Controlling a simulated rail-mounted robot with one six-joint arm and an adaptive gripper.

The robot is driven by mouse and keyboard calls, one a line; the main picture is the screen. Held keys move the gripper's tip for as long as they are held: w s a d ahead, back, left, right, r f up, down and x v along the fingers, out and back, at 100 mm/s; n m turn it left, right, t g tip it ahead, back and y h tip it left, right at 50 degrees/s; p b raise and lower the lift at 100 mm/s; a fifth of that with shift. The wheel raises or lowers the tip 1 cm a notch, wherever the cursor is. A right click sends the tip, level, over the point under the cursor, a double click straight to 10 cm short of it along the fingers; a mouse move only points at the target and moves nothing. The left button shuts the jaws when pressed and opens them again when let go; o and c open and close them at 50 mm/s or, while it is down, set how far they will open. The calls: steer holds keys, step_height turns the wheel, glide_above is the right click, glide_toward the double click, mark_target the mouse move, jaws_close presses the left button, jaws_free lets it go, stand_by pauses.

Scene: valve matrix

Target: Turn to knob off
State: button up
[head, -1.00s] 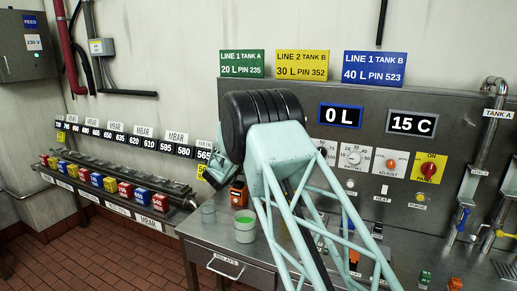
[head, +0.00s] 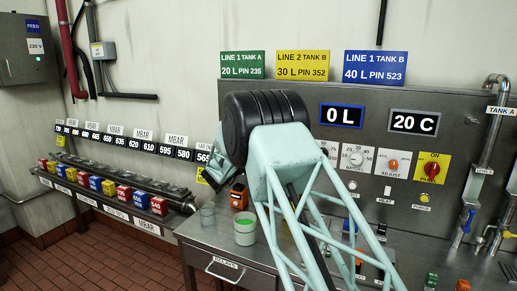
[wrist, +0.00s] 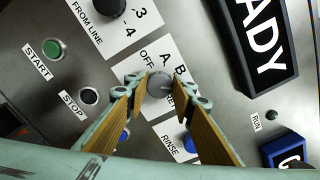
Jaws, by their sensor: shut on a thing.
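In the wrist view, a round grey knob (wrist: 160,84) sits on a white plate (wrist: 146,62) marked OFF, A and B. My gripper (wrist: 160,94) has its two tan-faced fingers on either side of the knob and is shut on it. The lower part of the plate is partly hidden by the fingers. Which mark the knob points to is hard to tell. In the head view, my arm hides the gripper and this knob.
Near the knob in the wrist view are a green START button (wrist: 53,49), a dark STOP button (wrist: 89,96) and a black knob (wrist: 103,6). In the head view, a display reads 20 C (head: 413,123) and another 0 L (head: 342,116).

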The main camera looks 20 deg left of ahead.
steer(key=n+p, duration=0.3)
steer(key=n, duration=0.5)
steer(key=n+p, duration=0.3)
steer(key=n, duration=0.6)
steer(key=n+p, duration=0.4)
steer(key=n, duration=0.4)
steer(key=shift+d+f, duration=0.15)
steer(key=shift+f, duration=0.15)
steer(key=shift+n, duration=0.4)
steer(key=o, duration=0.8)
steer(key=shift+o, duration=0.2)
steer(key=shift+s, duration=0.1)
steer(key=s, duration=1.1)
steer(key=shift+s+a, duration=0.2)
steer(key=shift+s, duration=0.2)
